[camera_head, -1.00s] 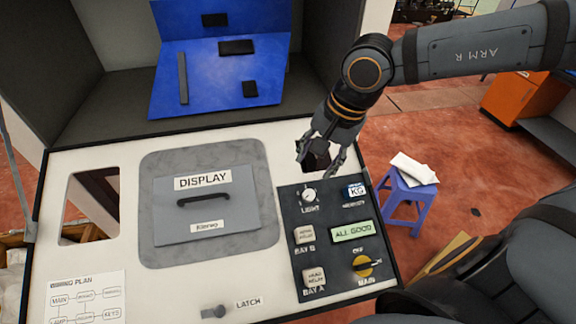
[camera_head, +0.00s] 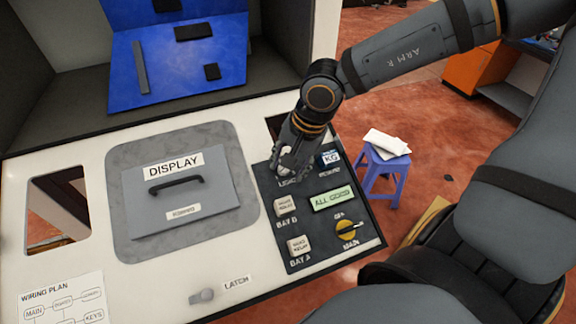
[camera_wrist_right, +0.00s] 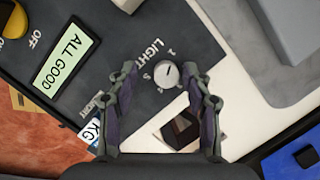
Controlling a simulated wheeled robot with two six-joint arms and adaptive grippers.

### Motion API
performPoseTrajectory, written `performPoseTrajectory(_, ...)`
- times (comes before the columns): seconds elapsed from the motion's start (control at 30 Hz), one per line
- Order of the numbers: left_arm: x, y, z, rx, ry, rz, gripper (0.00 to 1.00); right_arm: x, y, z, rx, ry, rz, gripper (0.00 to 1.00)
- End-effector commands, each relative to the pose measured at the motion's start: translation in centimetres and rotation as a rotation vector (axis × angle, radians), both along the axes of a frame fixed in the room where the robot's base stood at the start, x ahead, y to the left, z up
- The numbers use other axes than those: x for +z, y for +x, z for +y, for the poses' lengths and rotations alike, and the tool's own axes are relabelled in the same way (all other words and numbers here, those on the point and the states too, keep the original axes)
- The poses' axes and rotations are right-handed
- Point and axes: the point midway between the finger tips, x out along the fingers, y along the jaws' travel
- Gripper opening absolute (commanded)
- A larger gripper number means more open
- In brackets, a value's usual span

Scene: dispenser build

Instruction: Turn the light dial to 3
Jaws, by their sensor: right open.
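The light dial (camera_wrist_right: 167,74) is a round white knob with a dark pointer line, on the dark control panel (camera_wrist_right: 100,35). In the wrist view small digits stand around it, and a "LIGHT" label is beside it. My right gripper (camera_wrist_right: 168,88) is open, with its two fingers on either side of the dial; I cannot tell whether they touch it. In the head view my right gripper (camera_head: 285,165) is over the dial and mostly hides it. My left gripper is not in view.
The panel also holds a green "ALL GOOD" screen (camera_head: 332,198), two relay buttons and a yellow main switch (camera_head: 346,229). A "DISPLAY" cover (camera_head: 180,190) with a black handle lies to the left. A latch knob (camera_head: 202,296) is at the front. A blue stool (camera_head: 386,172) stands at the right.

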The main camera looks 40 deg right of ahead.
Motion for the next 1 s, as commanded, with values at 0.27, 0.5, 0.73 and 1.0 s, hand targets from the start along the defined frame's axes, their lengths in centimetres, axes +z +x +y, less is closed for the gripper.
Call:
performPoseTrajectory(0.27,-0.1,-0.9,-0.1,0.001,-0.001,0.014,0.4,0.1,0.0,0.0,-0.001,0.0,0.0,0.23)
performPoseTrajectory(0.5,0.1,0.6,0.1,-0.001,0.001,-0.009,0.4,0.1,0.1,0.0,-0.001,0.001,-0.003,0.0)
performPoseTrajectory(0.73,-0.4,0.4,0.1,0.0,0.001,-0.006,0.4,0.0,0.1,0.0,-0.016,0.008,-0.006,0.0)
performPoseTrajectory(1.0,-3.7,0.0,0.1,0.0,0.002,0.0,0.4,-0.5,0.2,0.0,-0.127,0.057,-0.023,0.0)
